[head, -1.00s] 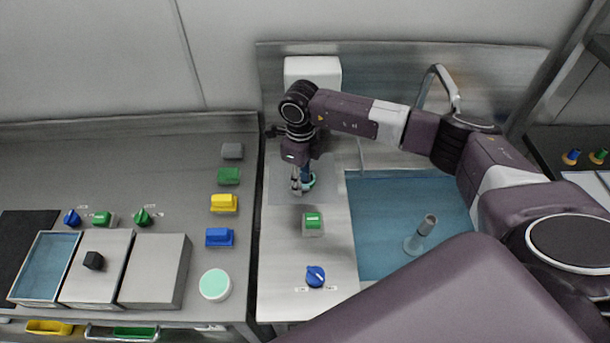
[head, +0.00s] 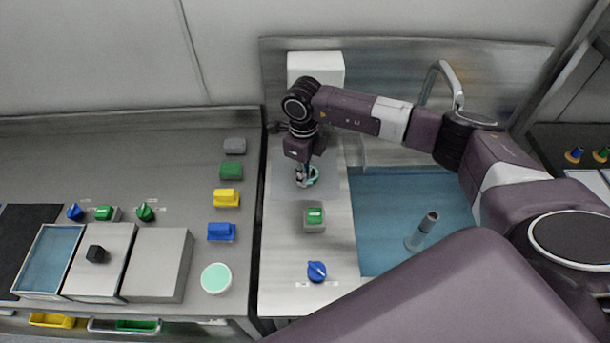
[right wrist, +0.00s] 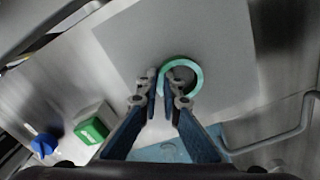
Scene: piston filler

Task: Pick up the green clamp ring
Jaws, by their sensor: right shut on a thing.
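The green clamp ring (right wrist: 196,70) is a teal-green ring over a pale grey plate in the right wrist view. It also shows in the head view (head: 313,177), partly hidden by my right gripper. My right gripper (head: 302,181) points down at the ring. In the right wrist view its fingertips (right wrist: 165,88) are closed on the near left side of the ring's band. Whether the ring touches the plate is hard to tell. My left gripper is in neither view.
A green button block (head: 314,217) and a blue knob (head: 317,271) stand nearer on the steel counter. A blue basin (head: 385,225) with an upright grey tube (head: 421,231) lies to the right. A white box (head: 316,67) is behind. Several coloured blocks stand on the left counter.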

